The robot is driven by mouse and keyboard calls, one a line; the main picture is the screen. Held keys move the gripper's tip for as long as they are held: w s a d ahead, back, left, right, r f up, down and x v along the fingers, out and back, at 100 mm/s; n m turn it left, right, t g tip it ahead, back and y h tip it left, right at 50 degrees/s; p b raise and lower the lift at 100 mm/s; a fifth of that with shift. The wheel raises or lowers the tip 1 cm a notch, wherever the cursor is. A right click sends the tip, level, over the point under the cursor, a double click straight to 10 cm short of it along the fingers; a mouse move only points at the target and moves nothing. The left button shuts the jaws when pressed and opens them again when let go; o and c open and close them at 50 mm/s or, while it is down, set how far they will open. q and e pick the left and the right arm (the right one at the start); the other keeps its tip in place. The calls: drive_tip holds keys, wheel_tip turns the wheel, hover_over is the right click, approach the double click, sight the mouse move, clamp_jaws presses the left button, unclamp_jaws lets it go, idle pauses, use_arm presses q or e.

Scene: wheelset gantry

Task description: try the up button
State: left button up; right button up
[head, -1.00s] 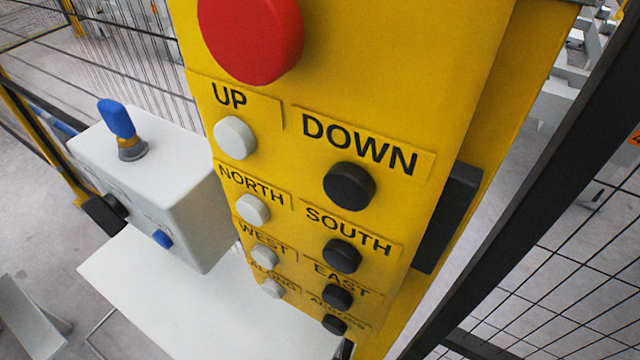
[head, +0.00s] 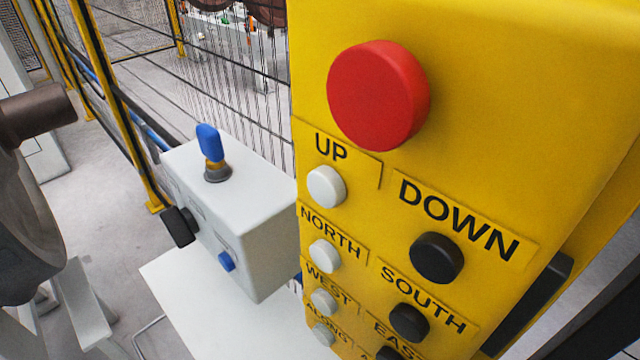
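The white up button (head: 327,187) sits under the word UP on a yellow control pendant (head: 480,90) in the head view. It is round and stands out from the face. The large red button (head: 378,96) is above it, and the black down button (head: 436,257) is to its lower right. Nothing touches the up button. Neither of my grippers is in view.
Below are the white north button (head: 325,256) and black south button (head: 409,322), with several more buttons. A grey box (head: 236,220) with a blue-capped lever (head: 210,148) stands to the left over a white surface (head: 215,315). Wire fencing (head: 225,75) is behind.

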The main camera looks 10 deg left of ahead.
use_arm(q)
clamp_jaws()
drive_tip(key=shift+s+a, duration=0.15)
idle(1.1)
